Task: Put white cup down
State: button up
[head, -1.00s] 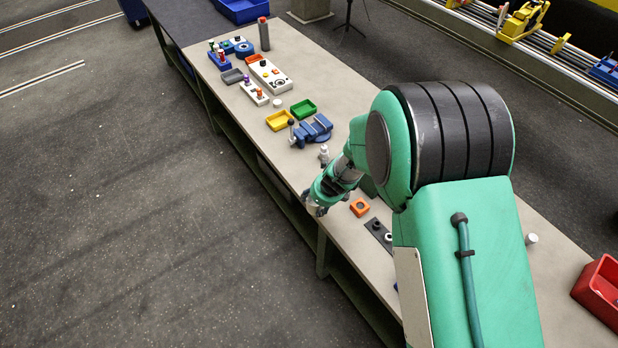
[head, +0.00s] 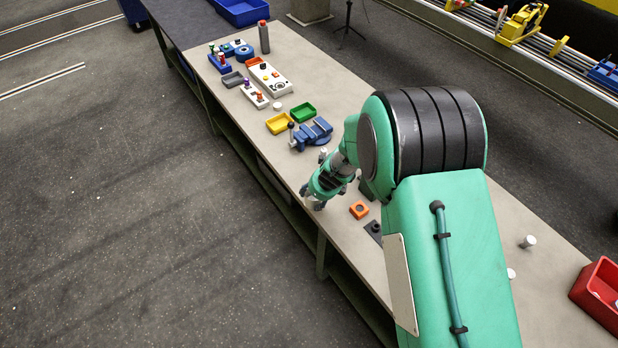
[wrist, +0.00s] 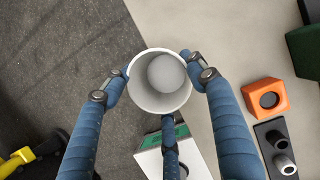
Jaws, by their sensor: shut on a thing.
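The white cup (wrist: 143,100) is between the fingers of my gripper (wrist: 160,70) in the wrist view. I look into its open mouth and see its rounded inside bottom. My gripper is shut on the cup, with a blue finger on its left and right sides and another below. The cup overlaps the line between the workbench top (wrist: 228,50) and the dark floor. In the head view my gripper (head: 316,200) is by the bench's left edge, and the cup is largely hidden. I cannot tell whether the cup touches the bench.
An orange block (head: 359,210) with a round hole and a dark plate (head: 374,229) with pegs lie to the right of my gripper. A blue vise (head: 314,133) and yellow (head: 279,123) and green trays (head: 303,112) stand farther along the bench.

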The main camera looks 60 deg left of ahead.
jog(key=w+a, duration=0.1)
jog(key=a, duration=0.2)
jog(key=w+a+p, duration=0.1)
jog(key=w+a, duration=0.1)
jog(key=a, duration=0.2)
jog(key=w+a+f, duration=0.1)
jog(key=w+a, duration=0.1)
jog(key=a, duration=0.2)
jog(key=shift+w+f, duration=0.1)
jog(key=shift+w, duration=0.15)
jog(key=shift+f, duration=0.1)
jog(key=shift+f, duration=1.65)
jog(key=shift+d+f, duration=0.1)
jog(key=shift+f, duration=0.05)
jog(key=o, duration=1.3)
jog(key=shift+r, duration=0.25)
jog(key=shift+v, duration=5.9)
